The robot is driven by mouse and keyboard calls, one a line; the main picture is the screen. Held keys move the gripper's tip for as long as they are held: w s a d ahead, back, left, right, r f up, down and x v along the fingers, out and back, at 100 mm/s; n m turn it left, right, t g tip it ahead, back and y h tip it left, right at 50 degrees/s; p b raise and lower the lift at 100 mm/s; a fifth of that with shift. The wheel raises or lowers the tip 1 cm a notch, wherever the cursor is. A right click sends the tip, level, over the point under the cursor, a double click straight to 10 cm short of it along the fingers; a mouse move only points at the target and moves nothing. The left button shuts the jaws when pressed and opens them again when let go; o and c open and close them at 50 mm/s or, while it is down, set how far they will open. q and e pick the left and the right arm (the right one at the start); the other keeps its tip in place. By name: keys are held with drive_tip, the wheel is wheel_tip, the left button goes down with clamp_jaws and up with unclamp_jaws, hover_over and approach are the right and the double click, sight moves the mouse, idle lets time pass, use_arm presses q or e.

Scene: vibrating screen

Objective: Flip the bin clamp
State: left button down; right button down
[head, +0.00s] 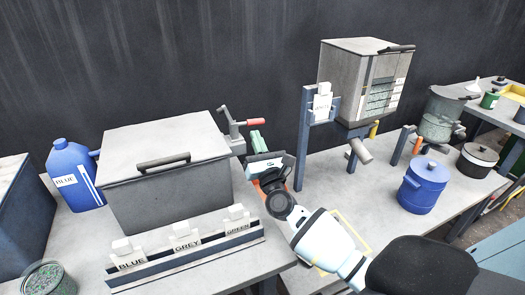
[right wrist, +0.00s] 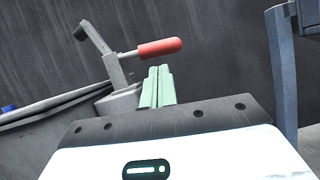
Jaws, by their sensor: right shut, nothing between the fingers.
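The bin clamp (head: 231,126) is a grey metal toggle with a red handle (head: 254,122). It is mounted at the right side of the grey lidded bin (head: 165,205). In the right wrist view the clamp's grey arm (right wrist: 97,38) slants up to the left and the red handle (right wrist: 160,47) points right. My right gripper (head: 255,138) is at the bin's right side, just below the red handle in the head view. Its green fingers (right wrist: 157,85) are together and hold nothing. A small gap shows between fingertips and handle. My left gripper is out of view.
A label rack (head: 190,250) stands in front of the bin. A blue jug (head: 73,180) is at its left. A blue post (head: 303,140) and a grey machine (head: 350,85) stand to the right of my gripper, with a blue pot (head: 424,188) beyond.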

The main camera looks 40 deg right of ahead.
sight(260, 121)
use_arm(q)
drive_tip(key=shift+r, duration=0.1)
use_arm(e)
drive_tip(key=shift+w+d+r, duration=0.2)
drive_tip(key=shift+w+r, duration=0.05)
drive_tip(key=shift+w, duration=0.4)
